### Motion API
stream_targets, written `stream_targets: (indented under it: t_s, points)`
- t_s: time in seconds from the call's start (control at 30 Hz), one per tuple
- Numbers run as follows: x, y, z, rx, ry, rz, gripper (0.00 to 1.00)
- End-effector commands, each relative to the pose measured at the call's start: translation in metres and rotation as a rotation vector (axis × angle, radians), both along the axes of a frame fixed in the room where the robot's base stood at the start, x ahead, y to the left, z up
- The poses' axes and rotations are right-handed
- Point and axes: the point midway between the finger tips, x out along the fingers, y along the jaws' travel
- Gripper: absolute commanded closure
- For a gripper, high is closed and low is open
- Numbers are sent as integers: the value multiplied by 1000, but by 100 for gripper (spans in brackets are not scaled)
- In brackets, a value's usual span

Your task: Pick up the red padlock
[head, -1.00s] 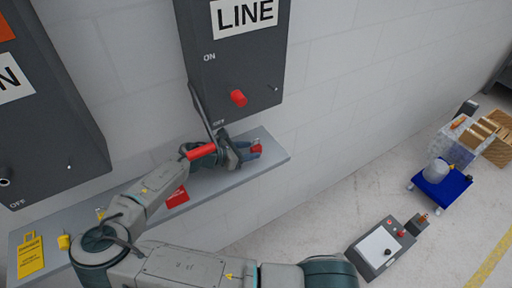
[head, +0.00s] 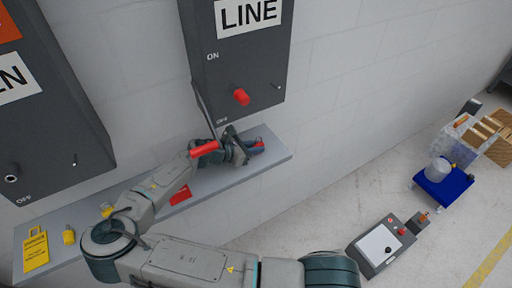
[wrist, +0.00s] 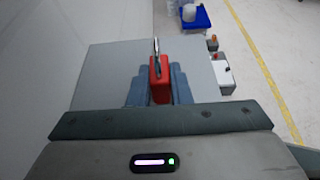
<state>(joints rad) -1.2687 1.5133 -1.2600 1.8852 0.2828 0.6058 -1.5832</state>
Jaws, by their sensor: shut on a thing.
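The red padlock (wrist: 159,82) has a red body and a metal shackle that points away from me in the wrist view. It sits between the two blue-grey fingers of my gripper (wrist: 160,88), which is shut on it. In the head view my gripper (head: 256,146) is over the right end of the grey shelf (head: 215,190), below the LINE box. Only a small part of the padlock (head: 259,144) shows there, as the fingers cover the rest. I cannot tell if it still touches the shelf.
The LINE box (head: 235,60) with a red knob (head: 242,97) hangs on the wall above my gripper. A red tag (head: 181,194), a yellow tag (head: 36,250) and a yellow padlock (head: 69,237) lie on the shelf. A blue cart (head: 442,188) stands on the floor at right.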

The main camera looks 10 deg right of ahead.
Motion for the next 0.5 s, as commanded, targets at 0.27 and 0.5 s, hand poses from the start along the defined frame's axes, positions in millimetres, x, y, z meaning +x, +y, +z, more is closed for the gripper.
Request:
stream_targets:
  t_s: [0.27, 0.5]
  points:
    - [-3, -1, 4, 1, -1, -2, 100]
    - [-38, -12, 4, 1, 0, -2, 100]
